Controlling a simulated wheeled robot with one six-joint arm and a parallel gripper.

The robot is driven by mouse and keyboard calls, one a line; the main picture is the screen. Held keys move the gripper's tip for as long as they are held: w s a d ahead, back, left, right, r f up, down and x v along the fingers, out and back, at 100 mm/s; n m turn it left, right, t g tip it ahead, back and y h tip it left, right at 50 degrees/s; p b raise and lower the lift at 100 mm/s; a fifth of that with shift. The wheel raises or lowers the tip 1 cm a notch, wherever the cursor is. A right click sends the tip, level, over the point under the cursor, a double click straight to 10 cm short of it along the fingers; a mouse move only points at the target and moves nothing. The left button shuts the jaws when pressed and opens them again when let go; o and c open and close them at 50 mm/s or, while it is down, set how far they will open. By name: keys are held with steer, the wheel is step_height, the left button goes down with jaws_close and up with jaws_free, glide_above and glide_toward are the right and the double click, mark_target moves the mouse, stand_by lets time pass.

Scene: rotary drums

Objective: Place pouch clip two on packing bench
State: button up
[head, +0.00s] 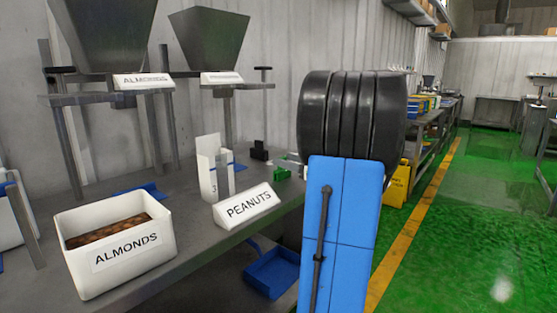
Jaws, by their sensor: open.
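A small green piece (282,174), perhaps a pouch clip, lies on the grey metal bench (205,243) near its far right end. A small black block (259,151) stands just behind it to the left. I cannot read any number on either, so I cannot tell which is pouch clip two. No label marks the packing bench. My blue and black arm fills the middle right and covers part of the bench end. My gripper is not clearly visible.
A white ALMONDS bin (118,240) with brown contents stands at the front left. A PEANUTS sign (250,206) and a white upright holder (210,168) stand beyond. Hoppers (210,38) hang above. A blue tray (272,272) sits lower down. Green floor (455,230) is open at right.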

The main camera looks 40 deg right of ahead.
steer(key=shift+s+d, duration=0.2)
steer(key=shift+s, duration=2.7)
steer(key=shift+s, duration=0.1)
